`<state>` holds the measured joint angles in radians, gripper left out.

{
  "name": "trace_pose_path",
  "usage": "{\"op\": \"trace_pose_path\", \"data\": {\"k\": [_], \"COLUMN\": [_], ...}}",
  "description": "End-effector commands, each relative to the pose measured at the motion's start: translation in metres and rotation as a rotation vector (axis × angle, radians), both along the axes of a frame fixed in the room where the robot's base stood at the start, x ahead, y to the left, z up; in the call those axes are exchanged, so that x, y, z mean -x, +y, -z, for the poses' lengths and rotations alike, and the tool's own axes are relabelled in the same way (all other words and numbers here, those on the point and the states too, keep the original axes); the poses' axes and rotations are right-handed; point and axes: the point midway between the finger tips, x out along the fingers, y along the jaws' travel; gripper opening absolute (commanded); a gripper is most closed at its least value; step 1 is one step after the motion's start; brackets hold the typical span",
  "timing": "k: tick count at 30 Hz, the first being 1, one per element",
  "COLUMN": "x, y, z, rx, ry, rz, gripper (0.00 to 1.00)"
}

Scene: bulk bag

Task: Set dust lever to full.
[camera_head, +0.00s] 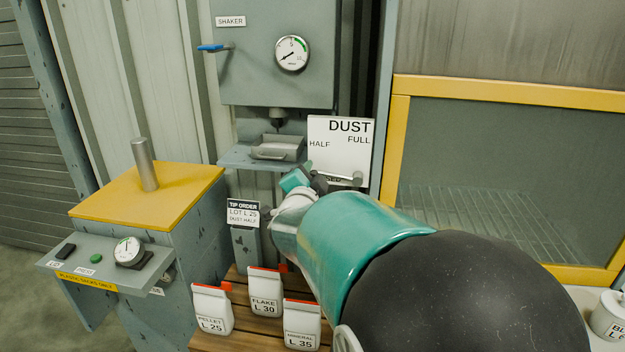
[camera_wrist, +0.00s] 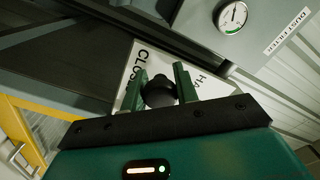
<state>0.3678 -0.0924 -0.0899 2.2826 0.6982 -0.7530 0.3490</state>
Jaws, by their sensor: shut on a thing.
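The white dust panel (camera_head: 340,132) is marked HALF at left and FULL at right, with a partly covered word lower down. Its metal lever (camera_head: 345,178) points left from a pivot at the panel's lower right. My gripper (camera_head: 305,181) is at the lever's left end, mostly hidden behind my teal arm. In the wrist view my gripper (camera_wrist: 158,85) has one green finger on each side of the black lever knob (camera_wrist: 158,93), shut on it. The panel (camera_wrist: 134,62) shows behind, tilted, with CLOSED partly readable.
A grey shaker box (camera_head: 255,85) with a blue-handled lever (camera_head: 211,47) and gauge (camera_head: 292,53) hangs above. A yellow-framed window (camera_head: 500,170) is to the right. Labelled sacks (camera_head: 265,292) stand on wooden slats below. A yellow-topped cabinet (camera_head: 110,200) stands left.

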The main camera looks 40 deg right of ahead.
Motion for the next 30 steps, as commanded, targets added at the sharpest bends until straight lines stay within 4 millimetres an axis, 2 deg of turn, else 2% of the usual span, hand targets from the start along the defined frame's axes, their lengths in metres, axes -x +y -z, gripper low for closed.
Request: {"op": "trace_pose_path", "data": {"k": [14, 30], "x": [0.012, 0.041], "y": [-0.010, -0.033], "z": [-0.043, -0.079], "rx": [-0.248, -0.562], "ry": [-0.334, -0.740], "rz": [0.004, 0.005], "gripper": [0.00, 0.00]}}
